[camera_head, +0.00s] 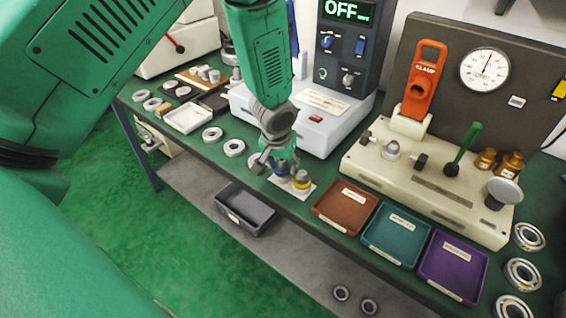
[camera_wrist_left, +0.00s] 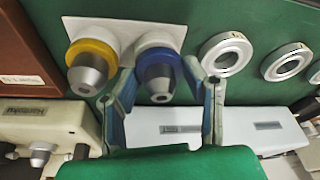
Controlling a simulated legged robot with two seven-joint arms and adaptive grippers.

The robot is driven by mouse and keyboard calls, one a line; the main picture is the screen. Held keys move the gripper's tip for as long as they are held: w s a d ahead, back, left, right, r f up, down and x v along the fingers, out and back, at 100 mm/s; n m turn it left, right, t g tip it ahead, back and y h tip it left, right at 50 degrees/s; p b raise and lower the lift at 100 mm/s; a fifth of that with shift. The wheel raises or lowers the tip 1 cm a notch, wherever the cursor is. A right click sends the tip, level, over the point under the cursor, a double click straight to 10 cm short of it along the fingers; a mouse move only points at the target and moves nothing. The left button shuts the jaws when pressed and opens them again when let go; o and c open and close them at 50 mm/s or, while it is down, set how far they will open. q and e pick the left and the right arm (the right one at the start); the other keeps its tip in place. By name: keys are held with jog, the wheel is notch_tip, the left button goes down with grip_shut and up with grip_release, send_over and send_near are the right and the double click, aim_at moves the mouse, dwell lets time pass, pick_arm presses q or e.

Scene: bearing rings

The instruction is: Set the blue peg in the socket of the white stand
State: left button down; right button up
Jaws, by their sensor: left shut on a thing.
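The white stand (camera_head: 306,190) lies as a flat plate near the front edge of the green bench; it also shows in the left wrist view (camera_wrist_left: 120,30). A yellow-collared peg (camera_head: 301,181) with a metal tip stands at one end of it, upright in the wrist view (camera_wrist_left: 88,65). My left gripper (camera_head: 275,165) is shut on the blue peg, a finger on each side. I cannot tell how deep the peg sits; its socket is hidden.
Brown (camera_head: 345,207), teal (camera_head: 396,235) and purple (camera_head: 452,268) trays line the bench front at right. A white-based power unit (camera_head: 315,125) stands behind the stand. A cream fixture (camera_head: 430,185) is at right. Bearing rings (camera_head: 234,148) lie at left; a dark bin (camera_head: 245,208) is below.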

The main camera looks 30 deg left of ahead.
pick_arm(q)
jog(key=shift+a+f, duration=0.15)
jog(key=shift+f, duration=0.15)
jog(key=c, duration=0.8)
grip_release()
jog(key=shift+c, duration=0.2)
jog(key=shift+a, duration=0.1)
jog(key=shift+r, duration=0.1)
jog(key=v, duration=1)
jog(key=s+d+f+m+g+h+b, duration=0.1)
jog(key=s+d+f+m+g+b, duration=0.1)
jog(key=s+f, duration=2.1)
jog(key=s+d+m, duration=0.1)
jog(key=s, duration=0.3)
jog(key=shift+f+m+b, duration=0.25)
jog(key=shift+m+b, duration=0.05)
